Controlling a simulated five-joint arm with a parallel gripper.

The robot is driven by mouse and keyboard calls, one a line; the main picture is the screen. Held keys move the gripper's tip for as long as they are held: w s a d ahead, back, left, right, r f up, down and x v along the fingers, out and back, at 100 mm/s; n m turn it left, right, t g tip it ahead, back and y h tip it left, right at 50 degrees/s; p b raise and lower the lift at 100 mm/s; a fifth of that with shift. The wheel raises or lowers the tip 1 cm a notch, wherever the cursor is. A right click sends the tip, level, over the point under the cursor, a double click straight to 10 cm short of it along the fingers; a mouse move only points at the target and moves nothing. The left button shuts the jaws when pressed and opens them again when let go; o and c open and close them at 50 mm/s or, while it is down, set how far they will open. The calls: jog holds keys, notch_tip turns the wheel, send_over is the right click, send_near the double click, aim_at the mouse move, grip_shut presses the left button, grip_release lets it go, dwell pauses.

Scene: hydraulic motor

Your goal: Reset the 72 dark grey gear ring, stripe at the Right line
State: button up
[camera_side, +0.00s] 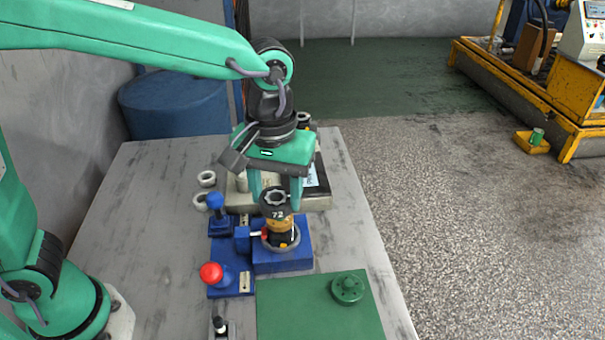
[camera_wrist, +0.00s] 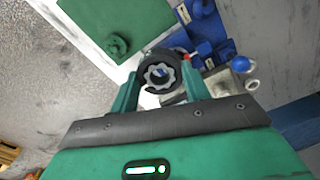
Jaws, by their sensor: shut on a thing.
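The dark grey gear ring (camera_side: 277,212), marked 72, has a light toothed bore that faces up in the side view. My gripper (camera_side: 276,194) is shut on it, a finger on each side. The ring (camera_wrist: 147,71) also shows between my fingers in the wrist view. Directly below it is a brass-coloured body (camera_side: 279,225) on the blue fixture (camera_side: 284,262). I cannot tell whether the ring touches that body. The ring's stripe and the Right line cannot be made out. Small red and yellow marks show around the fixture, and my gripper hides part of the area behind.
A red knob (camera_side: 211,273) and a blue knob (camera_side: 215,201) stand left of the fixture. A green plate (camera_side: 300,306) with a round green part (camera_side: 347,288) lies in front. Pale rings (camera_side: 207,179) lie at the back left. A beige box stands behind. The table's left side is clear.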

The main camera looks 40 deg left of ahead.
jog(key=w+a+f+m, duration=0.1)
jog(key=w+a, duration=0.1)
jog(key=w+a+f+m, duration=0.1)
jog(key=w+m, duration=0.1)
jog(key=w+a+f+m, duration=0.1)
jog(key=w+a+m, duration=0.1)
jog(key=shift+w+a+f, duration=0.15)
jog(key=shift+a+f, duration=0.15)
jog(key=shift+f, duration=0.05)
jog(key=shift+f, duration=0.2)
jog(key=shift+f, duration=1.55)
jog(key=shift+f, duration=1.85)
dwell(2.9)
jog(key=o, duration=1.3)
